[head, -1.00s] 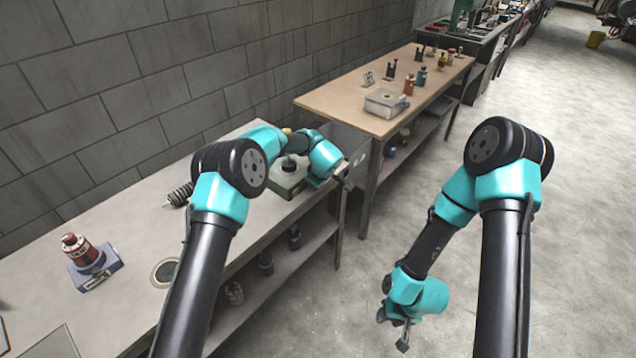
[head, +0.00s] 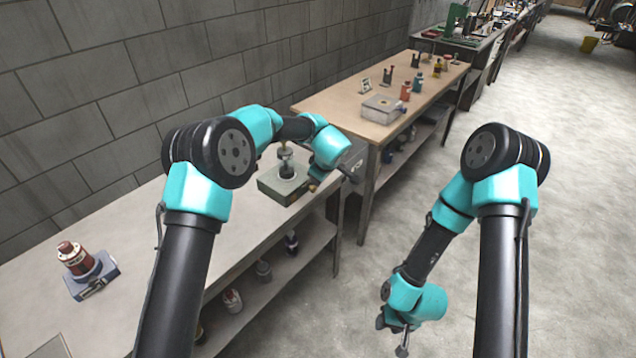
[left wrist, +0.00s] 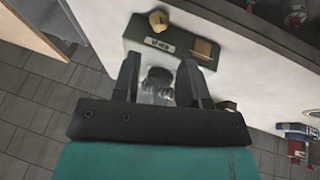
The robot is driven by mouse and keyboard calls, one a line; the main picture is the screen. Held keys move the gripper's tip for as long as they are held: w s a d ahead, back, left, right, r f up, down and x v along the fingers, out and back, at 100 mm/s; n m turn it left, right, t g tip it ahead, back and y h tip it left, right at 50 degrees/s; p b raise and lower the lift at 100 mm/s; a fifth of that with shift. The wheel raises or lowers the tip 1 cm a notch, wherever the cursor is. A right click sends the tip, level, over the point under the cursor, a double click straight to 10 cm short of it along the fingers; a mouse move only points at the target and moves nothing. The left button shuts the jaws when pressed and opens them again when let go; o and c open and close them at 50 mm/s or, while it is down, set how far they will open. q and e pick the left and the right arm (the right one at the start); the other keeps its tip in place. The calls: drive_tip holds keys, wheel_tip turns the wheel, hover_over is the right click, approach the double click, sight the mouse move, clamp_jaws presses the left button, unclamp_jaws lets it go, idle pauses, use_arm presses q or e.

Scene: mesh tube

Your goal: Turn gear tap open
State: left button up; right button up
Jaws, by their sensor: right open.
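A green block (head: 283,184) sits near the far end of the left bench, with an upright grey fitting (head: 286,160) on top and a small brass piece at its right side. I cannot tell for sure which part is the gear tap. My left gripper (head: 352,164) is just right of and above the block. In the left wrist view, the left gripper (left wrist: 160,72) has its fingers apart, with a grey rounded part (left wrist: 158,86) showing between them; contact is unclear. The green block (left wrist: 180,47) lies beyond the fingertips. My right gripper (head: 401,334) is open and empty over the floor.
A red canister on a blue base (head: 80,265) stands on the left part of the pale bench (head: 130,225). A wooden table (head: 335,98) behind holds a grey box (head: 384,109) and bottles. Several jars stand on the bench's lower shelf. The floor at right is clear.

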use_arm(q)
drive_tip(key=a+v, duration=0.1)
drive_tip(key=v, duration=0.5)
drive_tip(key=shift+d+r, duration=0.3)
drive_tip(key=shift+d, duration=0.25)
drive_tip(key=shift+s, duration=0.1)
